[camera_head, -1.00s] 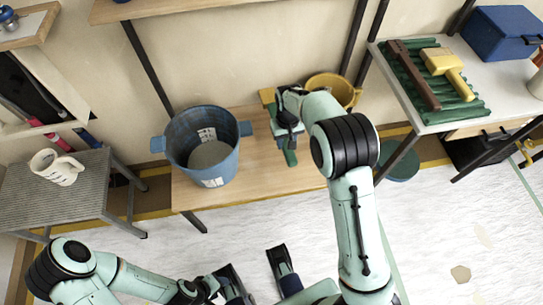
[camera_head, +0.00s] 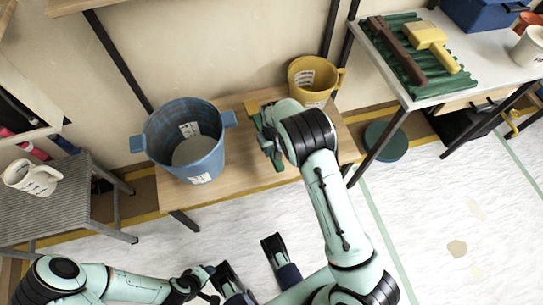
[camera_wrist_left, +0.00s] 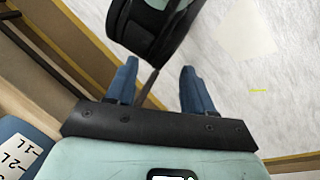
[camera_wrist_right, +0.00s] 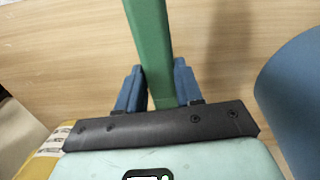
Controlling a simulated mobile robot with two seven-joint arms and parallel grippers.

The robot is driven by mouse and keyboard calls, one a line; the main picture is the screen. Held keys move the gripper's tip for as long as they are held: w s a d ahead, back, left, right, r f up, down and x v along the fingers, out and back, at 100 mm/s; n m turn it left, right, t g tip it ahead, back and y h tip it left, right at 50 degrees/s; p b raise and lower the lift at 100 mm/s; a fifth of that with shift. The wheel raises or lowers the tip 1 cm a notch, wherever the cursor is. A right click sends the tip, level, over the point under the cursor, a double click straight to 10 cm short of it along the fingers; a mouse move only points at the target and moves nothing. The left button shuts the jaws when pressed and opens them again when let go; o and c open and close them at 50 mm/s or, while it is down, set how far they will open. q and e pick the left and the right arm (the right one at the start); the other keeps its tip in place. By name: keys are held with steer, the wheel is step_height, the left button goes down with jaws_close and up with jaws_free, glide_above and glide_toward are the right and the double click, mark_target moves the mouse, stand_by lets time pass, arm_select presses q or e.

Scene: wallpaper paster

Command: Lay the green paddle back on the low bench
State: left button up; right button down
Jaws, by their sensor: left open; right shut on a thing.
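The low bench (camera_head: 233,176) is a light wooden top in the middle of the head view. My right gripper (camera_head: 268,137) is over the bench, between the blue bucket and the yellow bucket. It is shut on the green paddle (camera_head: 279,162), whose green bar (camera_wrist_right: 150,42) runs between the blue fingers in the right wrist view. The gripper hides much of the paddle in the head view. I cannot tell whether the paddle touches the bench. My left gripper (camera_wrist_left: 160,78) is open and empty in the left wrist view, away from the bench top.
A blue bucket (camera_head: 205,157) stands left on the bench, and a yellow bucket (camera_head: 309,92) stands at its back right. A white table (camera_head: 455,82) at right holds a green ridged mat with tools. A grey stool (camera_head: 72,203) with a mug is at left.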

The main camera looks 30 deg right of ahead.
steer(key=shift+f+b, duration=0.55)
steer(key=shift+f, duration=2.2)
arm_select(q)
steer(key=shift+w+a+f, duration=0.25)
steer(key=shift+w+f, duration=0.1)
steer(key=shift+w, duration=0.15)
steer(key=shift+w+a+f, duration=0.2)
steer(key=shift+w+f, duration=0.1)
steer(key=shift+w, duration=0.15)
arm_select(e)
steer(key=c, duration=0.7)
jaws_free()
steer(key=shift+c, duration=0.2)
steer(key=shift+f, duration=0.25)
arm_select(q)
steer(key=s+d+r+g+p, duration=0.1)
steer(key=s+d+r+p, duration=0.1)
steer(key=s+r+p, duration=0.1)
steer(key=shift+s+d+r, duration=0.15)
steer(key=shift+s+r, duration=0.15)
steer(key=shift+s, duration=0.6)
arm_select(e)
steer(key=r, duration=1.3)
steer(key=shift+w+a+r, duration=0.25)
steer(key=shift+a+r, duration=0.05)
